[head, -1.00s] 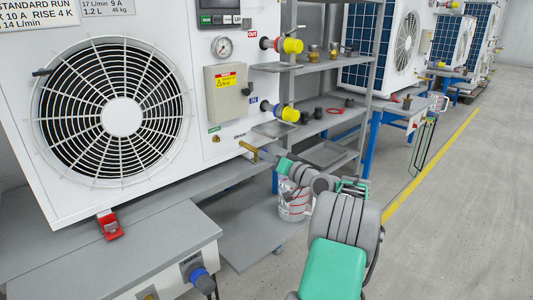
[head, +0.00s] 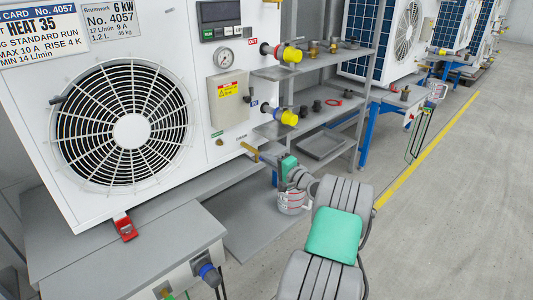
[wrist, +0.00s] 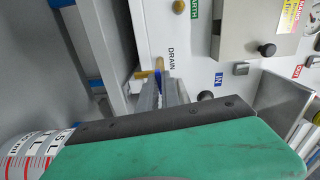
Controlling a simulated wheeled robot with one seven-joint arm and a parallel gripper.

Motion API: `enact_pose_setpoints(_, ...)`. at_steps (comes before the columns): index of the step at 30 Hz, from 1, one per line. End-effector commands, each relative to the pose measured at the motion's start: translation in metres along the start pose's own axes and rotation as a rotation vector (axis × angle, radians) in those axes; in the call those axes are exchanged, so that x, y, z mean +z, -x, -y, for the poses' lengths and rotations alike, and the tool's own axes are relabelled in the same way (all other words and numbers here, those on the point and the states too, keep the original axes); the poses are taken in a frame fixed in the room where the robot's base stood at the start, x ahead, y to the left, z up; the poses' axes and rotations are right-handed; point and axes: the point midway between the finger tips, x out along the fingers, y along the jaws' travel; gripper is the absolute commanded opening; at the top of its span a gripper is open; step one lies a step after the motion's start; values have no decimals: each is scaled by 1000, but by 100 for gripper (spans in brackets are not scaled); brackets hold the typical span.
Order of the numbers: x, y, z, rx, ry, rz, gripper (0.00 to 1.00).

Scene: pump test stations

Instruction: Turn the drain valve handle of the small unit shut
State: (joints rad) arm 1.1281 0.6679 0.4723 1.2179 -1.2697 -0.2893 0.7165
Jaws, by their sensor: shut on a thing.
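The small unit (head: 70,190) is a white cabinet with a round fan grille, at the left of the head view. Its brass drain valve (head: 249,149) sticks out low on the right of its front. In the wrist view the brass valve (wrist: 144,74) shows beside the DRAIN label. My gripper (head: 263,156) is at the valve, and in the wrist view its fingers (wrist: 163,92) are shut on the valve's handle (wrist: 158,77). The fingers hide most of the handle, so its exact angle is hard to tell.
A grey shelf rack (head: 330,85) with fittings stands right of the unit. Yellow-capped ports (head: 290,54) project above the valve. A red clamp (head: 125,228) sits at the unit's foot. The floor at right is open.

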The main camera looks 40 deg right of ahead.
Motion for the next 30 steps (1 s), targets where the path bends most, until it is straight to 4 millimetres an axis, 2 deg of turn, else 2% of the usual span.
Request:
enact_pose_setpoints(9,0,0,0,1,-112,0,0)
enact_pose_setpoints(24,0,0,-1,1,-130,0,0)
enact_pose_setpoints(25,0,0,-1,1,-130,0,10)
enact_pose_setpoints(30,0,0,0,1,-128,0,24)
